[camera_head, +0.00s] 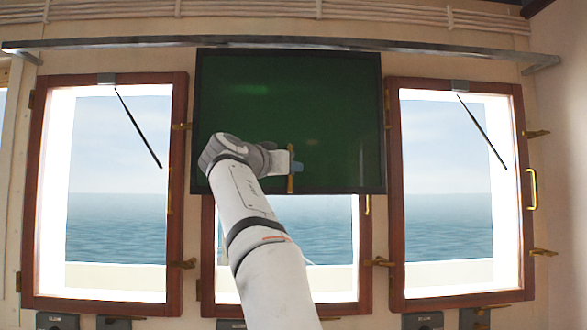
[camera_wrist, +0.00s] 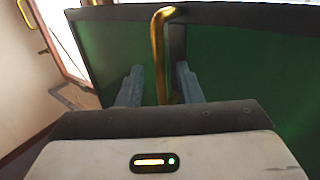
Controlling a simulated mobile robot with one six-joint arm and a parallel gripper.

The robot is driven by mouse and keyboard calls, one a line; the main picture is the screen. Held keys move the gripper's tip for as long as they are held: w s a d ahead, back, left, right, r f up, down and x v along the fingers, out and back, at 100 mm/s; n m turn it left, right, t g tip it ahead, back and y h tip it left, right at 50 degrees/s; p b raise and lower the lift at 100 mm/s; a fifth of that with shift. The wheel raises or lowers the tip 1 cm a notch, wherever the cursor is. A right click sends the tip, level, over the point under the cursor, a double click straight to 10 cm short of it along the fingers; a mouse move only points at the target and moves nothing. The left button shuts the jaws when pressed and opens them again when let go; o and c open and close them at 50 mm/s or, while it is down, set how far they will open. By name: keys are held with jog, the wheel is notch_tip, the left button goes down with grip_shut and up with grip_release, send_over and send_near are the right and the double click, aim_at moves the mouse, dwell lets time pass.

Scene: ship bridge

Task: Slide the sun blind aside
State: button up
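The sun blind (camera_head: 285,110) is a dark green panel in a black frame, hanging over the upper part of the middle window. It also fills much of the wrist view (camera_wrist: 240,60). Its upright brass handle (camera_head: 290,182) is near the blind's lower edge, and it shows in the wrist view (camera_wrist: 159,55). My gripper (camera_head: 297,167) is at the handle. In the wrist view my gripper (camera_wrist: 160,85) has one finger on each side of the handle, with gaps visible, so it looks open around it. The handle's lower part is hidden behind my gripper there.
A metal rail (camera_head: 440,48) runs above the windows. The left window (camera_head: 117,180) and right window (camera_head: 447,180) are uncovered, with wooden frames, brass latches and wipers. The rail is clear on both sides of the blind.

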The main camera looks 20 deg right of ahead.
jog(key=b+v, duration=0.1)
jog(key=v, duration=0.6)
jog(key=shift+s+a+b, duration=0.25)
jog(key=shift+a+b, duration=0.1)
jog(key=s+a+f+n+g+y+p, duration=0.15)
jog(key=f+n+y+p, duration=0.25)
jog(key=f, duration=0.7)
jog(key=s+f+n+g+y+p, duration=0.1)
jog(key=s+f+n+y+p, duration=0.25)
jog(key=f, duration=0.65)
jog(key=s+a+f+n+g+y+p, duration=0.1)
jog(key=s+a+f+g+y+p, duration=0.1)
jog(key=s+f, duration=0.9)
jog(key=s+a+f+n+g+y+p, duration=0.2)
jog(key=s+a+f+g+y+p, duration=0.1)
jog(key=s+f, duration=0.8)
jog(key=shift+a+f+y, duration=0.7)
jog(key=shift+f+y, duration=0.25)
jog(key=shift+y, duration=0.2)
jog(key=shift+s, duration=0.1)
